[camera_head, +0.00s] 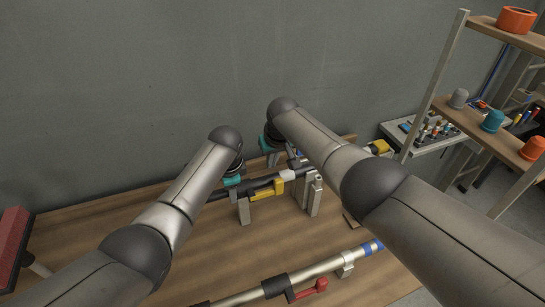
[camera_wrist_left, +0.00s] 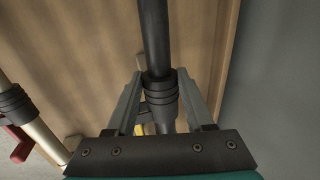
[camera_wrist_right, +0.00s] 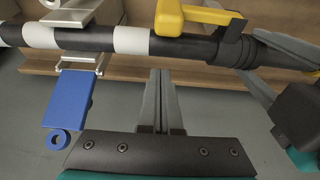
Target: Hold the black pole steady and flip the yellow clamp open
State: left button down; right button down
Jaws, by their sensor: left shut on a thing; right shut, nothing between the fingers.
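The black pole (camera_head: 284,177) with white bands lies raised above the bench on grey supports; it crosses the top of the right wrist view (camera_wrist_right: 90,38). The yellow clamp (camera_head: 265,189) sits on its middle, its lever lying along the pole; it also shows in the right wrist view (camera_wrist_right: 200,15). My left gripper (camera_head: 234,190) is shut on the pole at its left part, by a ribbed black collar (camera_wrist_left: 160,92). My right gripper (camera_head: 274,158) is shut and empty on the wall side of the pole, its fingertips (camera_wrist_right: 160,72) below the pole in its wrist view, apart from the clamp.
A silver pole with a red lever (camera_head: 310,289) lies nearer on the wooden bench (camera_head: 170,255). A shelf (camera_head: 480,125) with caps stands right; the grey wall (camera_head: 150,90) is close behind.

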jog(key=shift+s+d, duration=0.3)
jog(key=shift+s, duration=0.65)
jog(key=shift+s+d, duration=0.25)
jog(key=shift+s, duration=0.7)
